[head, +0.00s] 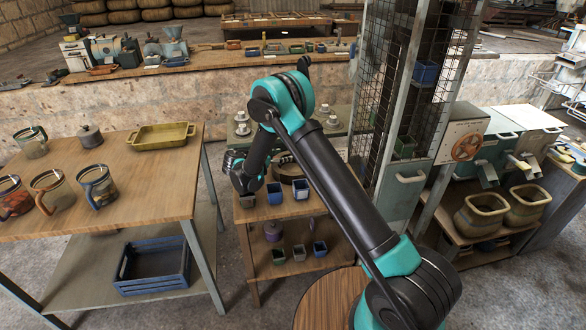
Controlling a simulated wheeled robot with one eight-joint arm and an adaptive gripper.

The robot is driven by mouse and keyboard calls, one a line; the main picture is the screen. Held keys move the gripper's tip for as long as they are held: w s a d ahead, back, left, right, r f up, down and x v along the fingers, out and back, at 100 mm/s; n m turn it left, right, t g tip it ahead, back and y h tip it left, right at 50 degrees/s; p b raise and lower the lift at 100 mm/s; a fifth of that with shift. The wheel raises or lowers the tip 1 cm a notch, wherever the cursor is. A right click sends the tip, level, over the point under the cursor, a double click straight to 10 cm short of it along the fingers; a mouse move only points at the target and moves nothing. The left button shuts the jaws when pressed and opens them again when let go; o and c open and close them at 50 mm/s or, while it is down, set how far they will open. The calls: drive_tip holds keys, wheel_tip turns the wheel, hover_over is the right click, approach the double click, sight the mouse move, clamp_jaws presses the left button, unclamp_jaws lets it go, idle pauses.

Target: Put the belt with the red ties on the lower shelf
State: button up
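No belt with red ties can be made out; my arm crosses the middle and covers part of the small wooden stand (253,214). A dark round coil-like thing (287,172) shows partly behind my arm on the stand, too hidden to identify. The stand's lower shelf (262,266) holds a dark purple pot (272,231) and several small cups. The left table also has a lower shelf (70,292). My forearm bends down to the wrist left of the stand's back; my gripper (232,160) is small and dark there, and its fingers cannot be made out.
The left wooden table (100,160) carries glass mugs, a lidded pot and a yellow tray (161,136). A blue crate (153,266) sits on its lower shelf. A mesh rack (385,90) stands right of my arm. Large pots (481,212) stand at right.

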clamp_jaws()
drive_tip(key=shift+r, duration=0.1)
idle(0.3)
